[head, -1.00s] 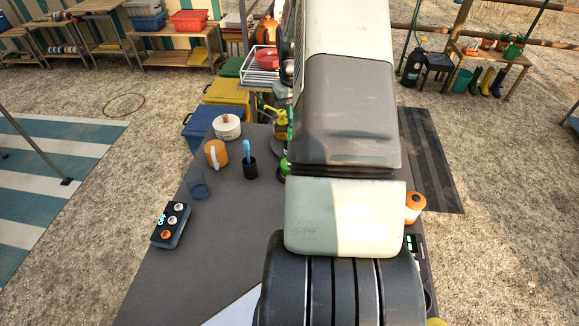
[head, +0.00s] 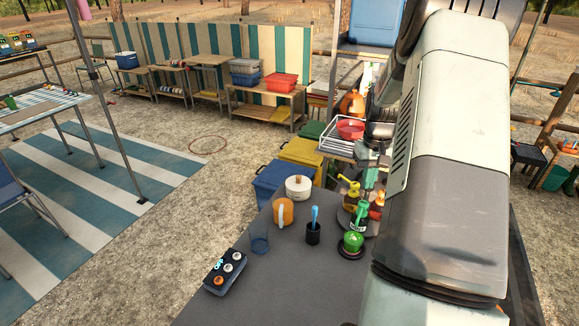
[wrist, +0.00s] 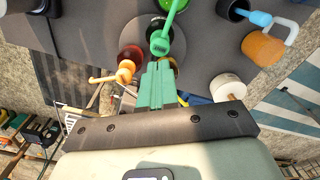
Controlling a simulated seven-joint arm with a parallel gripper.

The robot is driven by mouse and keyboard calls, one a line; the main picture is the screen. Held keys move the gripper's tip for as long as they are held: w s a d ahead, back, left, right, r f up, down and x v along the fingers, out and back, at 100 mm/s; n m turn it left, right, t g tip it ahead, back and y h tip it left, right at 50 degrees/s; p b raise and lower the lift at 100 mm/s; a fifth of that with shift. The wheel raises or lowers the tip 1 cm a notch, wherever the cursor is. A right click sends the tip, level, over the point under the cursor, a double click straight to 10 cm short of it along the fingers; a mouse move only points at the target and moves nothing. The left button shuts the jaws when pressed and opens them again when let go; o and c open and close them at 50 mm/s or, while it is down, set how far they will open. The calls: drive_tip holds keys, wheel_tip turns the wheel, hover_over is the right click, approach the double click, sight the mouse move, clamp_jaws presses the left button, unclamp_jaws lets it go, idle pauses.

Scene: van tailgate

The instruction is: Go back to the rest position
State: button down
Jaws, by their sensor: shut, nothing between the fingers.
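My gripper (wrist: 157,84) shows in the wrist view with its green fingers together and nothing between them. It points at a round dark tray of bottles on the grey table; the height above it is hard to judge. A green-topped bottle (wrist: 160,42) stands just past the fingertips, and an orange-topped bottle (wrist: 125,70) is to their left. In the head view my arm fills the right side and hides part of the table. The green bottle (head: 360,220) and a yellow-topped spray bottle (head: 350,193) stand beside it there.
On the table are a white lidded pot (head: 298,188), an orange mug (head: 283,212), a black cup with a blue brush (head: 313,234), a clear glass (head: 260,245), a green-domed item (head: 352,243) and a black control box (head: 225,271).

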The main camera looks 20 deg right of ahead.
drive_tip(key=s+a+r+n+t+h, duration=0.1)
drive_tip(key=s+a+r, duration=0.2)
drive_tip(key=a+r, duration=0.75)
drive_tip(key=s+a+r+n+t, duration=0.1)
drive_tip(key=s+a+r, duration=0.2)
drive_tip(key=a+r, duration=0.7)
drive_tip(key=s+a+r+t, duration=0.1)
drive_tip(key=s+a+r, duration=0.1)
drive_tip(key=s+a, duration=0.3)
drive_tip(key=s+a+r+n+t+y, duration=0.1)
drive_tip(key=s+a, duration=0.4)
drive_tip(key=s, duration=0.8)
wheel_tip(320, 180, up, 3)
drive_tip(key=shift+f+t, duration=0.15)
drive_tip(key=shift+t, duration=0.65)
drive_tip(key=c, duration=1.8)
unclamp_jaws()
drive_tip(key=shift+d, duration=0.1)
drive_tip(key=shift+c, duration=0.2)
